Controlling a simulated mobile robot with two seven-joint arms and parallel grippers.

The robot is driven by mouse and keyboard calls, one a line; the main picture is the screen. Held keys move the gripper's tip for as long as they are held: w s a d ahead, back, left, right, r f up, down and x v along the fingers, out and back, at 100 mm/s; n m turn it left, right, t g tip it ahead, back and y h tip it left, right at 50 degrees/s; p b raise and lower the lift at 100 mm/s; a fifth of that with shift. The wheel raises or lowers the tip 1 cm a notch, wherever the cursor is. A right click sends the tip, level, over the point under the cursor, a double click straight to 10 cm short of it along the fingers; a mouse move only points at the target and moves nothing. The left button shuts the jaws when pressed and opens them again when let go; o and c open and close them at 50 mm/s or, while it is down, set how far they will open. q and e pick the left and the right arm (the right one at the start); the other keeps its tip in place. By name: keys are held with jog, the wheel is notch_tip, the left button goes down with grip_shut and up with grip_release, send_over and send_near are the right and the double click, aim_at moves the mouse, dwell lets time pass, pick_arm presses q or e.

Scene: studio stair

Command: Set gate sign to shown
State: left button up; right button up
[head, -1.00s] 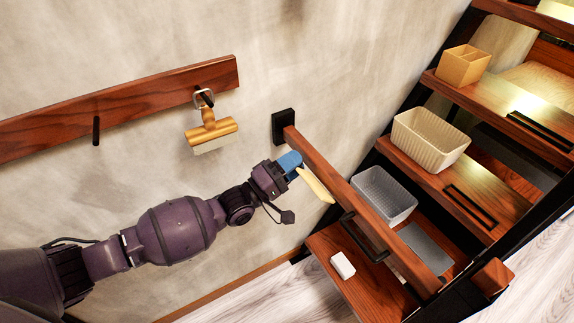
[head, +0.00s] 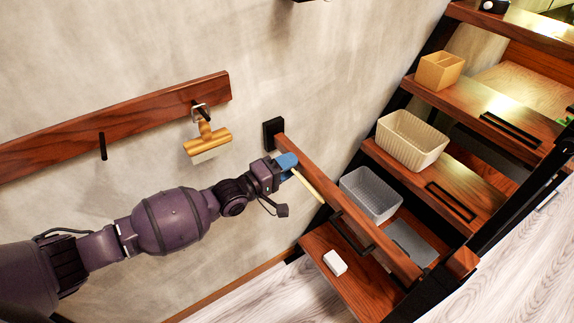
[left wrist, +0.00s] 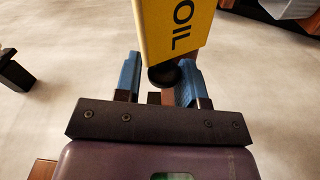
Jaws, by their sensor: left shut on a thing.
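A yellow sign (head: 308,186) shows nearly edge-on in the head view, beside the wooden gate bar (head: 345,208). In the left wrist view the sign (left wrist: 174,32) rises between and beyond the fingers, with the black letters "OIL" readable and its top cut off. My left gripper (head: 289,163) has blue fingers and is at the sign's upper end, near the bar's wall end. The fingers also show in the left wrist view (left wrist: 158,82), with a dark round part (left wrist: 164,75) between them at the sign's near end. My right gripper is out of view.
A black wall bracket (head: 273,133) is at the bar's upper end. The stairs hold a grey basket (head: 370,195), a cream basket (head: 411,140), a tan box (head: 440,70) and a white block (head: 335,262).

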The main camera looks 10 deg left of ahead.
pick_arm(q)
jog(key=o, duration=0.7)
jog(key=shift+f, duration=0.4)
jog(key=shift+o, duration=0.5)
jog(key=shift+r, duration=0.2)
jog(key=v, duration=1)
jog(key=shift+s+a, duration=0.25)
jog(key=shift+s, duration=0.05)
